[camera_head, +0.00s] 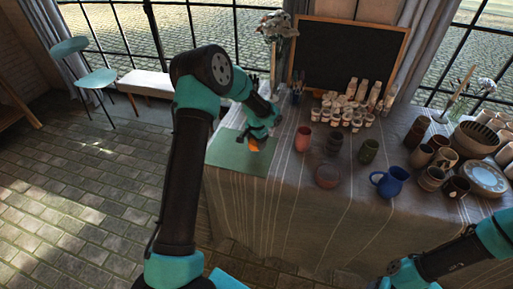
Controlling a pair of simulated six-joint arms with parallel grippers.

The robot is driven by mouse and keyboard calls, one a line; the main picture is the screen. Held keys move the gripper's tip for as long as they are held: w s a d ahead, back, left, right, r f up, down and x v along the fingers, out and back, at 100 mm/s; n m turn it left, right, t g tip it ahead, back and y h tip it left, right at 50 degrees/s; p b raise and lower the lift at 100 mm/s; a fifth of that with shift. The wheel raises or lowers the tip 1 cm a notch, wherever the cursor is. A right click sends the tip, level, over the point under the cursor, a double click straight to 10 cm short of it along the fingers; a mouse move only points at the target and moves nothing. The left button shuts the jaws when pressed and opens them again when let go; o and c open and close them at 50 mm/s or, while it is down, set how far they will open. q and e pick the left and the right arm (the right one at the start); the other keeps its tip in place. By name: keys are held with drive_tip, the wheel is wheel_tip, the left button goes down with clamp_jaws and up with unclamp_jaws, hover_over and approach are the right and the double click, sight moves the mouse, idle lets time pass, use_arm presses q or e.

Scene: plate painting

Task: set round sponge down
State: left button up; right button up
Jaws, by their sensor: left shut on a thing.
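The round sponge (254,145) shows as a small orange shape at the tip of my left gripper (257,133). My left gripper is shut on it, over the green mat (228,152) at the left end of the table. The gripper hides part of the sponge. I cannot tell whether the sponge touches the mat. Of my right arm only links show at the lower right; its gripper is not in view.
On the cloth-covered table (285,215) stand a red cup (303,138), a pinkish bowl (327,175), a green cup (369,151) and a blue pitcher (390,182). Several paint jars (345,118) stand behind. Pottery and plates (484,178) crowd the right. The table's front left is clear.

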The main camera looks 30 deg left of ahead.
use_arm(q)
drive_tip(key=shift+f, duration=1.75)
drive_tip(key=shift+f, duration=0.2)
drive_tip(key=o, duration=0.8)
drive_tip(key=shift+o, duration=0.2)
drive_tip(key=shift+r, duration=0.15)
wheel_tip(320, 180, up, 12)
drive_tip(key=shift+r, duration=0.1)
